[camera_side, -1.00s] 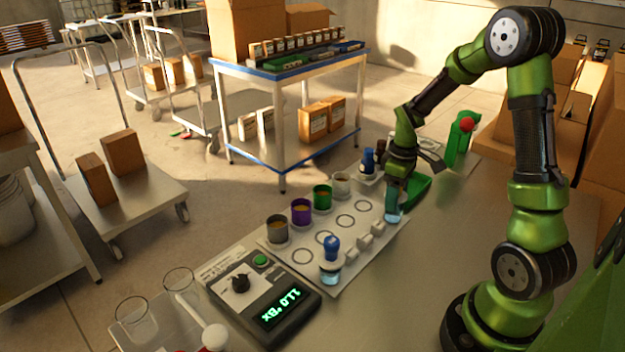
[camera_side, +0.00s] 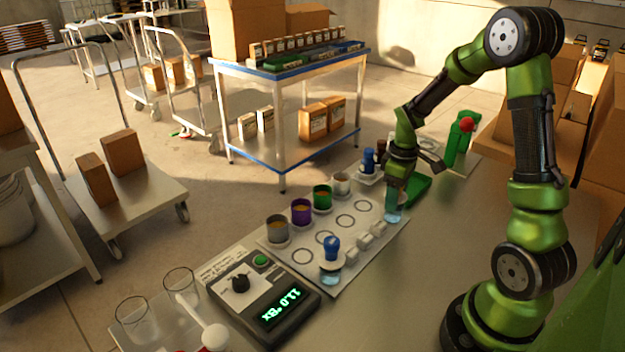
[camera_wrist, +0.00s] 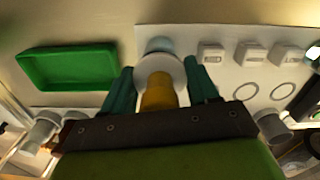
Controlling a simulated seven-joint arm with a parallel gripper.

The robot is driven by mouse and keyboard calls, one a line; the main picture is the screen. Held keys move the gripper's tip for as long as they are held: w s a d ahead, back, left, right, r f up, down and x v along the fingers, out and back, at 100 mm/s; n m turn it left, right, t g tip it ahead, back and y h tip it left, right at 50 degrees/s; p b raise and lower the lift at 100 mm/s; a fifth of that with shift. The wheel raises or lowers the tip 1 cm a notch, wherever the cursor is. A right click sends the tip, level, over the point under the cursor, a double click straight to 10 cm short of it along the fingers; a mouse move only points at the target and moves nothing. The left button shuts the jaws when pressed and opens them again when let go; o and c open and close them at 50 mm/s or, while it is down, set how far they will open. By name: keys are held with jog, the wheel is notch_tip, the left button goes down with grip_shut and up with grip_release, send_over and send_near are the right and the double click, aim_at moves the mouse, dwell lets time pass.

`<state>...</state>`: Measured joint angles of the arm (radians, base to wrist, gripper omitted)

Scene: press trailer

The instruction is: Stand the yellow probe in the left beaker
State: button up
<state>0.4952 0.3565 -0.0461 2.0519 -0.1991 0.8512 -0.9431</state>
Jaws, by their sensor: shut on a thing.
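My gripper (camera_wrist: 158,85) is shut on the yellow probe (camera_wrist: 157,92), whose yellow handle sits between the green fingers. A pale round collar (camera_wrist: 168,68) shows beyond the handle. A pale blue beaker (camera_side: 393,212) stands on the white board directly below my gripper in the side view. Whether the probe tip is inside it is hidden. The yellow probe is hidden by my gripper in the side view.
Several coloured cups, including a purple one (camera_side: 301,211), line the board's far edge. Small white blocks (camera_side: 363,243) stand along its near side. A green tray (camera_wrist: 68,68) lies beside the board. A meter (camera_side: 265,300) and clear glasses (camera_side: 181,286) are at the front left.

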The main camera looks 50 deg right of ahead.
jog(key=shift+f, duration=0.55)
jog(key=o, duration=0.9)
jog(key=shift+r, duration=0.15)
jog(key=shift+r, duration=5.4)
jog(key=shift+r, duration=0.1)
notch_tip(320, 180, up, 9)
